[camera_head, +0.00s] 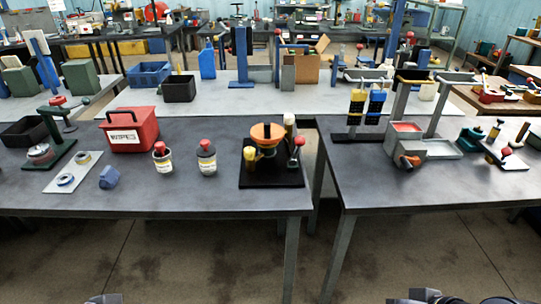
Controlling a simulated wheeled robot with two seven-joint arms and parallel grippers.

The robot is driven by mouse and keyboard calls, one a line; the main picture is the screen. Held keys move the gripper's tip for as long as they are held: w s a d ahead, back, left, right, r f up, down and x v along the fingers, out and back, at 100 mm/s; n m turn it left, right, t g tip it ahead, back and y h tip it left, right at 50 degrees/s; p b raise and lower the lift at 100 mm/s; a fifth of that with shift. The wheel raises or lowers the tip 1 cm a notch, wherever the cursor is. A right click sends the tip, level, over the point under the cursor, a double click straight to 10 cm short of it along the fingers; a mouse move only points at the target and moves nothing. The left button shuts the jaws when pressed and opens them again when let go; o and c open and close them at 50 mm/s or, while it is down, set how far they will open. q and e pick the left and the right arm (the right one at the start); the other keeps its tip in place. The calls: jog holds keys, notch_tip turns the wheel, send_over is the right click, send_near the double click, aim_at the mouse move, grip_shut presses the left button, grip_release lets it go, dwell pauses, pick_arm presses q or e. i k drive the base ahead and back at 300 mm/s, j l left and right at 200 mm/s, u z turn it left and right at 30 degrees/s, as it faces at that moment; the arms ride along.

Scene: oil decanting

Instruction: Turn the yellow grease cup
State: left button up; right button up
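A small yellow cup-like part (250,155), likely the yellow grease cup, stands upright at the left of a device on a black base plate (272,182). The device has a round orange top (267,134), a pale beige upright cylinder at the back right and a red knob (299,142) at the right. It sits near the right end of the left front table.
Table front strips are clear.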

aim_at(249, 153)
jog(key=i+j+u, duration=0.45)
jog(key=i+j, duration=0.4)
jog(key=j, duration=0.15)
